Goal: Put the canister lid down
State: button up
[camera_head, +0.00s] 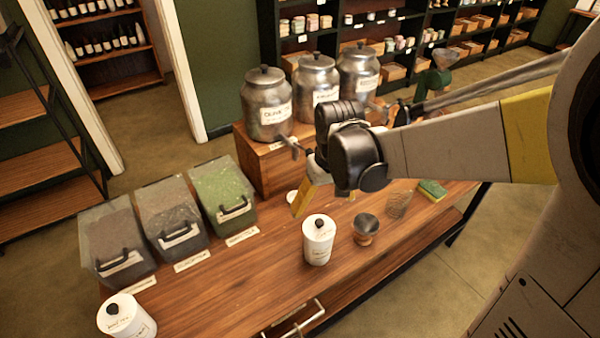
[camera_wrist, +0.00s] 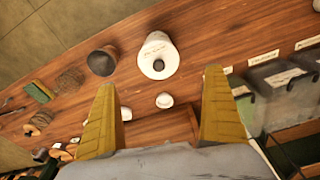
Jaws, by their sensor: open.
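A white canister (camera_head: 318,246) with a label stands upright on the wooden table. Its white lid (camera_head: 319,222) with a black knob sits on top. In the wrist view the canister (camera_wrist: 150,47) is beyond my fingertips, with the knob (camera_wrist: 158,66) facing the camera. My gripper (camera_head: 300,207) has yellow fingers and is behind the canister in the head view, apart from it. In the wrist view my gripper (camera_wrist: 161,80) is wide open with nothing between its fingers. A second white canister (camera_head: 127,322), also with a black-knobbed lid, stands at the table's front left.
Three metal dispensers (camera_head: 317,82) stand on a wooden riser (camera_head: 268,165) behind. Three clear bins (camera_head: 168,216) line the left. A dark-topped cup (camera_head: 365,229), a brown brush-like item (camera_head: 398,203) and a sponge (camera_head: 432,190) lie to the right.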

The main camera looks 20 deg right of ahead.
aim_at(320, 221)
jog(key=f, duration=0.1)
jog(key=f+b, duration=0.1)
jog(key=f, duration=0.3)
jog(key=shift+w+a+f+b, duration=0.1)
jog(key=shift+w+a+b, duration=0.2)
jog(key=shift+w+b, duration=0.1)
jog(key=f+b, duration=0.1)
jog(key=f, duration=0.3)
jog(key=w+f+b, duration=0.1)
jog(key=f, duration=0.1)
jog(key=shift+d+b, duration=0.3)
jog(key=shift+d, duration=0.05)
jog(key=shift+s+r, duration=0.1)
jog(key=c, duration=1)
jog(key=shift+c, duration=0.7)
